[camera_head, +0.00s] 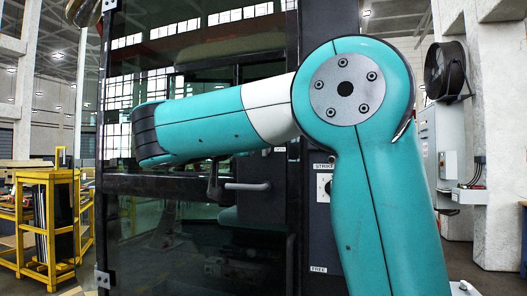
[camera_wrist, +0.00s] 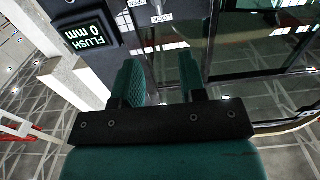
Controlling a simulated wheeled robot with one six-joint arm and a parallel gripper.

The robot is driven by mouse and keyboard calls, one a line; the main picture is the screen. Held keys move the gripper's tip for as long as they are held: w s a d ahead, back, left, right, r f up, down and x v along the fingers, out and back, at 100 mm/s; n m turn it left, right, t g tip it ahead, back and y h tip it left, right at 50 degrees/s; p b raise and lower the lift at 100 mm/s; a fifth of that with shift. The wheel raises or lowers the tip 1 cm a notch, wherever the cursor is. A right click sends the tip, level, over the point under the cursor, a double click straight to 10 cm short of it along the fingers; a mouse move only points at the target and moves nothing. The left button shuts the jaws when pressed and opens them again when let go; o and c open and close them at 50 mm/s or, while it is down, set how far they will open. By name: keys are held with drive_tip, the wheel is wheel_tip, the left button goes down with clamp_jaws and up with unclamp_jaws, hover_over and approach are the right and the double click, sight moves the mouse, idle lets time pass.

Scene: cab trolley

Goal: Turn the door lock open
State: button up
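In the head view a dark-framed glass cab door (camera_head: 190,245) fills the middle. My gripper is hidden in the head view.
A display (camera_wrist: 85,38) reading FLUSH 0 mm sits left of the fingers in the wrist view. A yellow rack (camera_head: 45,220) stands at the left of the head view. Grey cabinets (camera_head: 440,150) and a pillar stand at the right, behind my arm.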

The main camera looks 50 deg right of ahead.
drive_tip(key=p+x, duration=0.5)
drive_tip(key=x, duration=1.2)
drive_tip(key=shift+s+d+r, duration=0.1)
drive_tip(key=shift+s+d, duration=0.05)
clamp_jaws()
